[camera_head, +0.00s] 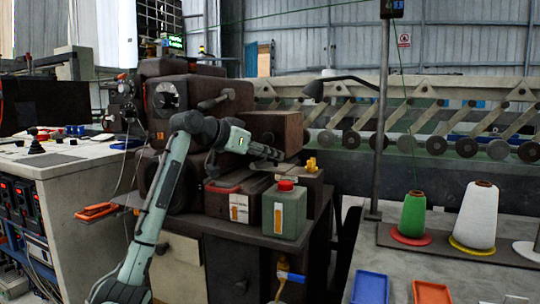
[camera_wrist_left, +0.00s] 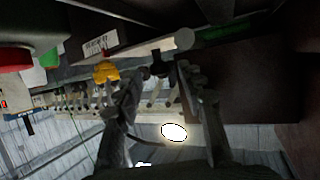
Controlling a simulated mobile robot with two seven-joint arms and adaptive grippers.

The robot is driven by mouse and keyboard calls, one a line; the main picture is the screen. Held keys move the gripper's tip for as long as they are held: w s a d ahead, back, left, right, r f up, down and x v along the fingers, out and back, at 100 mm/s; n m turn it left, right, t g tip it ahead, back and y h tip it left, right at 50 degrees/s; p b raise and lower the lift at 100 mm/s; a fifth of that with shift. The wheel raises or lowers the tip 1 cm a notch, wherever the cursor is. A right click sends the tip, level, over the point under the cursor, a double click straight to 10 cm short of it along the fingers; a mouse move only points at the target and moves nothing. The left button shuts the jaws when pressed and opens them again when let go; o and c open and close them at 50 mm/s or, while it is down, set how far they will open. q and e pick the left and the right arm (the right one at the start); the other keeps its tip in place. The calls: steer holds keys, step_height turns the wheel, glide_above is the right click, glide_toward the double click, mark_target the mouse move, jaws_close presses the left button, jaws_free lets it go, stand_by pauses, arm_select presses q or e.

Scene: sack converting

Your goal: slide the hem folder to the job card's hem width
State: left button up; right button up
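My left gripper (camera_head: 268,153) reaches over the dark machine bench, beside a brown box-shaped housing (camera_head: 275,130). In the left wrist view its two fingers (camera_wrist_left: 158,78) stand apart, with a small dark knob-like part (camera_wrist_left: 159,64) near the tips. I cannot tell whether they touch it. A light metal bar with a round end (camera_wrist_left: 183,39) lies just beyond the tips, probably part of the hem folder. A printed white label (camera_wrist_left: 101,43) and a yellow fitting (camera_wrist_left: 105,73) are beside it; the yellow fitting also shows in the head view (camera_head: 311,165). I cannot identify the job card. My right gripper is not in view.
A green can with a red cap (camera_head: 284,211) stands at the bench's front edge. Green (camera_head: 413,214) and white (camera_head: 475,215) thread cones stand on the right table, with a blue tray (camera_head: 370,288) and red tray (camera_head: 431,292).

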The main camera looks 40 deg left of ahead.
arm_select(q)
steer(key=v, duration=1.1)
